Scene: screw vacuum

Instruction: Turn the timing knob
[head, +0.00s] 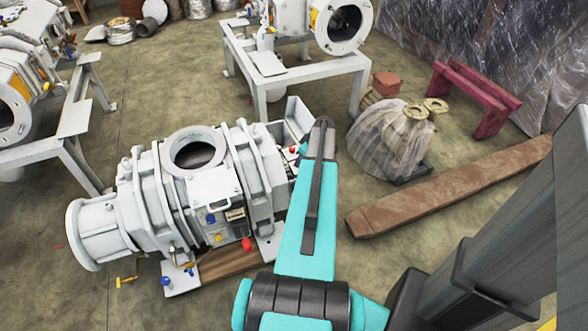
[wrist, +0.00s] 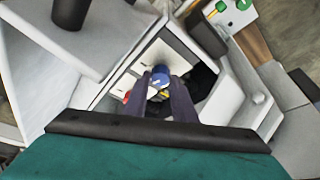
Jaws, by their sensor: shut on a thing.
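The white screw vacuum pump (head: 150,190) lies on the floor in the head view, with a round open port on top. In the wrist view, my gripper (wrist: 165,90) reaches into a white recess of the pump. Its two dark fingers are shut on a small blue knob (wrist: 159,76), which shows between and just beyond the fingertips. I take this as the timing knob, but no label is readable. A small red part (wrist: 126,97) sits just left of the fingers. In the head view, my arm hides the gripper and the knob.
White pump walls stand close around the fingers. Green knobs (wrist: 221,7) sit on a panel at the upper right in the wrist view. A plastic-wrapped item (head: 390,140) and a brown beam (head: 450,190) lie right of the pump. Another pump stands on a white frame (head: 300,82) behind.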

